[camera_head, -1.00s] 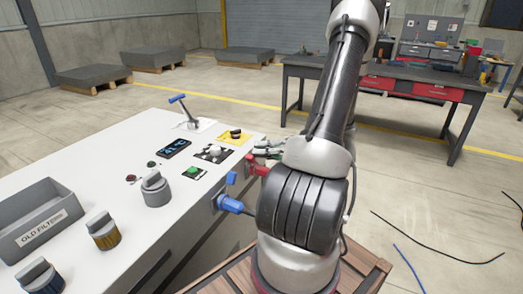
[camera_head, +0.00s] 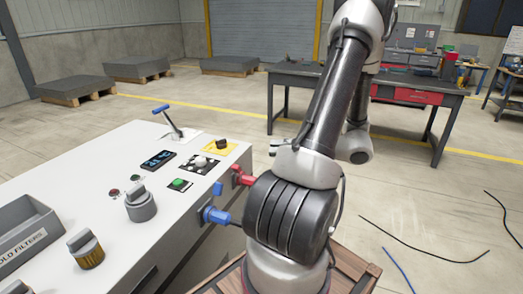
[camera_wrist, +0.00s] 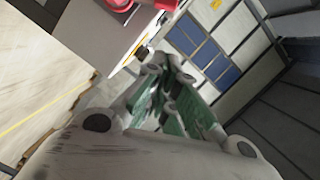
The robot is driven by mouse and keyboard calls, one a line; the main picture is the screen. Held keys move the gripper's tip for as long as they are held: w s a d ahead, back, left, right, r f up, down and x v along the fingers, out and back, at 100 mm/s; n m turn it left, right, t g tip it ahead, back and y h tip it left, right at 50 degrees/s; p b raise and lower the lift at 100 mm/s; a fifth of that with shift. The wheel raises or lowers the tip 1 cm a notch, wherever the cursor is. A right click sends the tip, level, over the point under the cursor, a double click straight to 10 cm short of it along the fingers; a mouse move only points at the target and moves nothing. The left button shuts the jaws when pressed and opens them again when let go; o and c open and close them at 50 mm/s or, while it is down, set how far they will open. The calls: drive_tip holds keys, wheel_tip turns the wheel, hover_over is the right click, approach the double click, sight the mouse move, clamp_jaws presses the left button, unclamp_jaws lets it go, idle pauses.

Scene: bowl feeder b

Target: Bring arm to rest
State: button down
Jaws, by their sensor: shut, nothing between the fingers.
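My arm rises from its base at the right of the machine cabinet (camera_head: 75,170), folded up and back. My gripper (camera_wrist: 168,68) points away from the wrist camera, its green-padded fingers drawn together with nothing between them. In the head view only a small part of it shows beside my forearm, above the red valve handle; the rest is hidden behind the arm. The wrist view is tilted and shows a red part (camera_wrist: 118,4) at the top, ahead and to the left of the fingertips.
The cabinet top carries a lever (camera_head: 172,122), a display (camera_head: 158,161), a green button (camera_head: 179,184), knobs and a grey filter box (camera_head: 32,228). Blue (camera_head: 215,214) and red (camera_head: 241,176) valve handles stick out from its side. A workbench (camera_head: 400,88) stands behind. Cables lie on open floor at right.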

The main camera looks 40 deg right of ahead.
drive_tip(key=shift+v, duration=0.95)
drive_tip(key=s+a+f+m+g+h, duration=0.1)
drive_tip(key=s+a+f+m+g, duration=0.1)
drive_tip(key=s+a+m+g, duration=0.65)
drive_tip(key=w+a+r+n+h, duration=0.2)
drive_tip(key=a+r+n+h, duration=0.2)
drive_tip(key=r+n, duration=0.3)
drive_tip(key=w+a+r+n+h, duration=0.2)
drive_tip(key=a+r+n+h, duration=0.2)
drive_tip(key=r, duration=0.5)
drive_tip(key=a+n, duration=0.2)
drive_tip(key=n, duration=0.1)
drive_tip(key=shift+a+r+g+h, duration=0.2)
drive_tip(key=shift+r+g+h, duration=0.15)
drive_tip(key=shift+h, duration=0.05)
